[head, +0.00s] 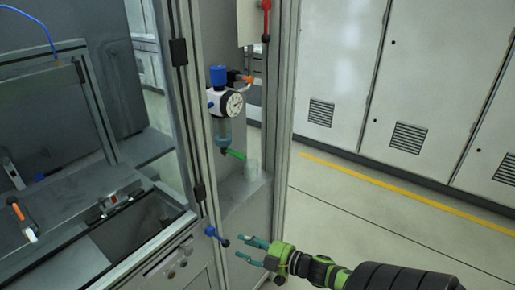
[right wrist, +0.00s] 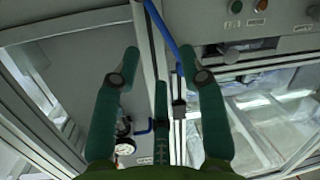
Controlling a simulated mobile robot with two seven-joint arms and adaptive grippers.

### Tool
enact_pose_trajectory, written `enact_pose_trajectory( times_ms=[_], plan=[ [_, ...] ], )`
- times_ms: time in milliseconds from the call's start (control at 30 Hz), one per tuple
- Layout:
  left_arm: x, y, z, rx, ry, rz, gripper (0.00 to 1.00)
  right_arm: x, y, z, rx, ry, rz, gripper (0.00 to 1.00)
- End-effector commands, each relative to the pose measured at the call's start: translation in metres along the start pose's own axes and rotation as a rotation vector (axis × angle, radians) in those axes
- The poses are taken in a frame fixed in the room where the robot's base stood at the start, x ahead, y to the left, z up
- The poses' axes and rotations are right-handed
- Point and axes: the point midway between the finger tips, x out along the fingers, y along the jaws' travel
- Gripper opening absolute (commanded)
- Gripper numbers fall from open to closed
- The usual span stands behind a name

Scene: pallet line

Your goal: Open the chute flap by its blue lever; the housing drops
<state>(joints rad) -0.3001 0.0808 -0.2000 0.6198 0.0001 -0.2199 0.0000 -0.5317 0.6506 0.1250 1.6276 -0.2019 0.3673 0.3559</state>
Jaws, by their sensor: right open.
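The blue lever (head: 217,236) sticks out from the front corner of the machine frame, with a round knob at its end. My right gripper (head: 241,247) is open just to the right of the lever, its fingers pointing left at it. In the head view a small gap shows between fingertips and lever. In the right wrist view the blue lever (right wrist: 163,28) runs as a slanted bar between the two open fingertips (right wrist: 160,52), nothing gripped. I cannot make out the flap or the housing clearly. My left gripper is out of view.
A red lever (head: 266,20) hangs higher up. An open bay (head: 131,228) lies left of the lever. Grey cabinets (head: 420,90) stand behind; the floor to the right is clear.

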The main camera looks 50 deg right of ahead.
Motion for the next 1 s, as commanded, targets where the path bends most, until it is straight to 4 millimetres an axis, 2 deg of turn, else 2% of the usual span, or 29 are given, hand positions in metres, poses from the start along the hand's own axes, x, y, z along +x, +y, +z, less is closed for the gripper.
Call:
enact_pose_trajectory(
  times_ms=[100, 300, 900, 1000],
  plan=[
    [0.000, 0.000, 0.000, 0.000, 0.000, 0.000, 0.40, -0.019, -0.001, 0.000, 0.000, -0.001, -0.001, 0.42],
    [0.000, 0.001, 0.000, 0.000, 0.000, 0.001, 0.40, -0.034, 0.000, -0.001, -0.001, 0.001, 0.001, 0.42],
    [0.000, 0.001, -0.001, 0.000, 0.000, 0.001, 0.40, -0.035, 0.000, -0.001, -0.001, 0.001, 0.001, 0.42],
    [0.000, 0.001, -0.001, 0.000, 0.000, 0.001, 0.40, -0.036, -0.001, 0.006, 0.005, -0.015, 0.007, 0.42]
  ],
)
